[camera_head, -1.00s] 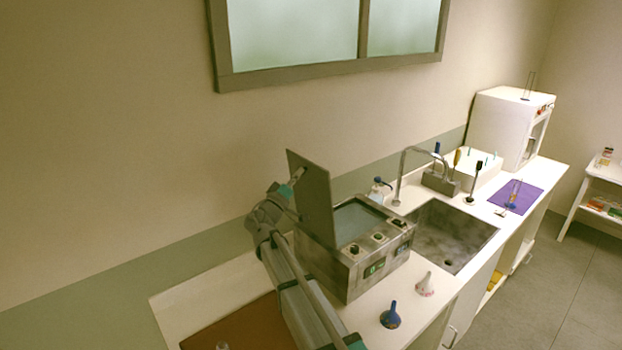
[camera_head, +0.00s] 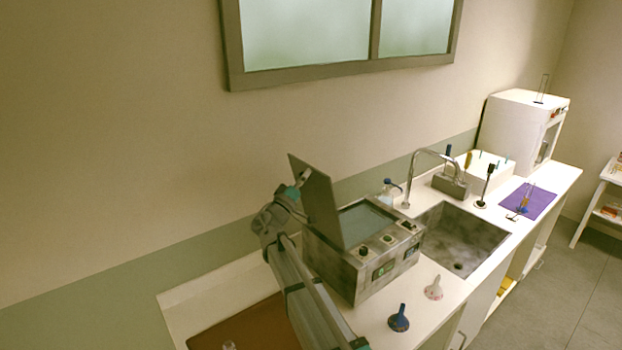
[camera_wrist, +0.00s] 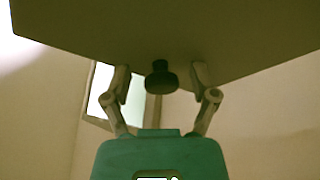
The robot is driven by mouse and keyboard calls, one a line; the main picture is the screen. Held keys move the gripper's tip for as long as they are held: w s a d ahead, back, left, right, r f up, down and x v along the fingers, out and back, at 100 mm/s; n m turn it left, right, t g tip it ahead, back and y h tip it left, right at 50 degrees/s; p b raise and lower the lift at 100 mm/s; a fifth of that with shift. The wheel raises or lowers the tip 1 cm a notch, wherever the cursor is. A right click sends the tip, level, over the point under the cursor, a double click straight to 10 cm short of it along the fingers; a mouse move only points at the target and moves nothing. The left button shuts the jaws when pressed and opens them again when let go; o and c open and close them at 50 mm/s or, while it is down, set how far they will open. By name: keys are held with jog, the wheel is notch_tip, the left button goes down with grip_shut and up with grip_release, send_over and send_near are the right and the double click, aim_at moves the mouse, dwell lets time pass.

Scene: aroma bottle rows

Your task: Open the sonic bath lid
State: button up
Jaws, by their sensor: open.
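The sonic bath (camera_head: 368,268) is a grey metal box with knobs and green displays, standing on the counter left of the sink. Its lid (camera_head: 318,203) is raised steeply and leans to the left, leaving the bath's opening (camera_head: 365,219) uncovered. My gripper (camera_head: 303,184) is at the lid's left face, partly hidden by the lid in the head view. In the wrist view, the lid (camera_wrist: 230,40) spans the top. A dark knob (camera_wrist: 161,80) on it sits between the spread fingers of my gripper (camera_wrist: 160,72), with visible gaps on both sides.
Blue (camera_head: 399,318) and pinkish-white (camera_head: 434,288) funnels stand in front of the bath. A wash bottle (camera_head: 390,192) is behind it. The sink (camera_head: 455,240) and faucet (camera_head: 414,165) are to the right. The wall (camera_head: 110,130) is behind.

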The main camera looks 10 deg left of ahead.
jog(key=shift+s+f, duration=0.15)
jog(key=b+v, duration=0.8)
jog(key=v, duration=0.7)
jog(key=shift+f, duration=0.55)
dwell(1.5)
dwell(0.4)
